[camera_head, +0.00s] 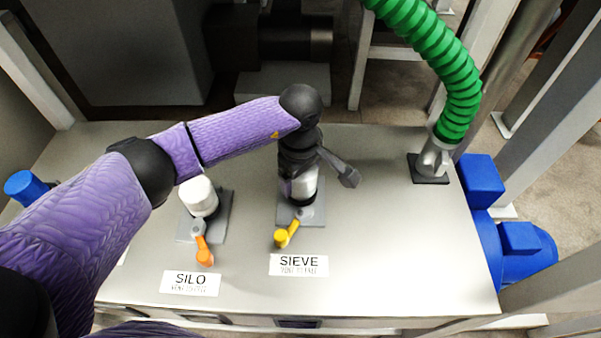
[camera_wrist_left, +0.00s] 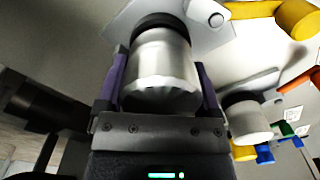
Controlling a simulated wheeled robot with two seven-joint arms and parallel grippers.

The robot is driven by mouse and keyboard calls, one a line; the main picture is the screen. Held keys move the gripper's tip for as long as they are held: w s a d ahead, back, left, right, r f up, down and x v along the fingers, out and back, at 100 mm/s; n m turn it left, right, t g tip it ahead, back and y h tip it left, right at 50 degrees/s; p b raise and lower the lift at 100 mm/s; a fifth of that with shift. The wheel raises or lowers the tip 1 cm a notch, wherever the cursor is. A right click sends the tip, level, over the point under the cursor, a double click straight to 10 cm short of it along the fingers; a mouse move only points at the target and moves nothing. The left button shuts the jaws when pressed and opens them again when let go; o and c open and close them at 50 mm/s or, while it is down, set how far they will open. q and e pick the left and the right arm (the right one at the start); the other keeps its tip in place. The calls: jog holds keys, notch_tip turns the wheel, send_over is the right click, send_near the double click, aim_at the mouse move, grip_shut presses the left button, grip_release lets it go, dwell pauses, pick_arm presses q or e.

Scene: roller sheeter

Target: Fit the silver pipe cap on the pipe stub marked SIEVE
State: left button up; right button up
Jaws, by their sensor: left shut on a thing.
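The silver pipe cap (camera_head: 305,184) is between the fingers of my left gripper (camera_head: 300,188), which is shut on it. The cap is at the pipe stub marked SIEVE, over its grey base plate (camera_head: 314,214). In the left wrist view the silver cap (camera_wrist_left: 160,70) lies in line with a dark ring (camera_wrist_left: 165,22) at the plate, with no clear gap. The stub itself is hidden, so I cannot tell how far the cap is on. The SIEVE label (camera_head: 299,265) lies in front. My right gripper is not in view.
A yellow valve handle (camera_head: 287,234) sits just in front of the SIEVE stub. To the left is the SILO stub with a white top (camera_head: 199,197) and an orange handle (camera_head: 204,250). A green hose (camera_head: 440,60) joins the table at the right. The table's right front is clear.

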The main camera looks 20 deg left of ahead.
pick_arm(q)
jog(key=shift+f, duration=0.35)
jog(key=shift+a+f+b, duration=0.15)
jog(key=shift+f+b, duration=0.3)
jog(key=shift+b, duration=0.1)
jog(key=o, duration=1.1)
jog(key=shift+f, duration=0.1)
notch_tip(320, 180, up, 10)
jog(key=p, duration=0.2)
jog(key=shift+p, duration=0.4)
jog(key=shift+r, duration=0.3)
